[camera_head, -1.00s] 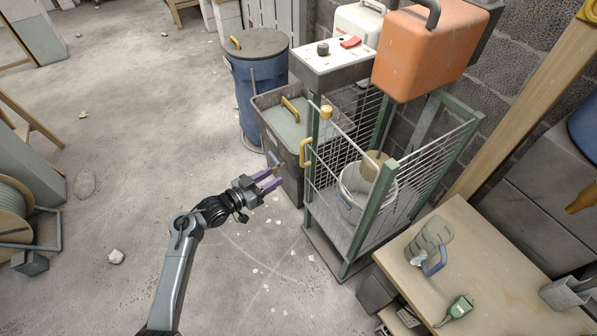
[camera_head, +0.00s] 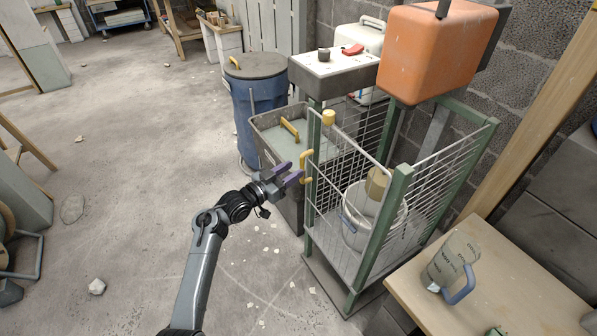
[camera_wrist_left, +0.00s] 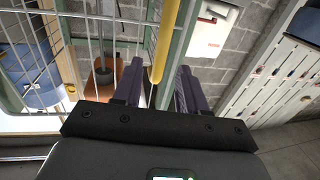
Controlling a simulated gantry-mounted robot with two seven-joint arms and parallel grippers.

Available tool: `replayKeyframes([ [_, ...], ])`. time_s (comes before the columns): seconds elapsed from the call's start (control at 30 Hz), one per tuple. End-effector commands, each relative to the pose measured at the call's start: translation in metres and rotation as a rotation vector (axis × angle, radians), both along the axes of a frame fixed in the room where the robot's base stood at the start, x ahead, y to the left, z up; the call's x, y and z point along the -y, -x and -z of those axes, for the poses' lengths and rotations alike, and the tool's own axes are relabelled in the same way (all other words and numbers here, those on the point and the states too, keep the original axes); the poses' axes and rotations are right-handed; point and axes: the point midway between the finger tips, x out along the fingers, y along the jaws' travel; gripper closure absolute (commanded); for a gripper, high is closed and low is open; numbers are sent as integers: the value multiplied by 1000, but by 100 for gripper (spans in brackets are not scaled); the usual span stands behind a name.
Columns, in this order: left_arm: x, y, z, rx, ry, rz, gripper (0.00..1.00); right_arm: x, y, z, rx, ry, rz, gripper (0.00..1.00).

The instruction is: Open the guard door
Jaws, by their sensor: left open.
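The guard door (camera_head: 335,195) is a wire-mesh panel on the green-framed cage, and it looks shut, in line with the posts. Its yellow handle (camera_head: 306,166) is at the door's left edge. My left gripper (camera_head: 290,172) is open, with its purple fingers at the handle in the head view. In the left wrist view, the yellow handle bar (camera_wrist_left: 165,45) shows between the two open fingers (camera_wrist_left: 157,88). I cannot tell whether either finger touches it. My right gripper is not in view.
A white bucket (camera_head: 352,232) stands inside the cage. A grey bin (camera_head: 262,122) and a blue barrel (camera_head: 242,100) stand left of it. A wooden table (camera_head: 480,300) with a jug (camera_head: 437,268) is at the right. The floor (camera_head: 130,150) at the left is mostly clear.

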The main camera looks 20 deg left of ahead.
Motion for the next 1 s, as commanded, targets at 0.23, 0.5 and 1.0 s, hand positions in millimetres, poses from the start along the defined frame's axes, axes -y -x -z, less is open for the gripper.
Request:
replayKeyframes([
  [0.23, 11, -26, 1, 2, 1, 0, 58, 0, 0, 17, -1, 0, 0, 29],
  [0.5, 14, -32, 0, 0, -1, 0, 58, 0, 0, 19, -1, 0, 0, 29],
  [1.0, 14, -32, 0, 0, -1, 0, 100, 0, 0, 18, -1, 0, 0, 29],
])
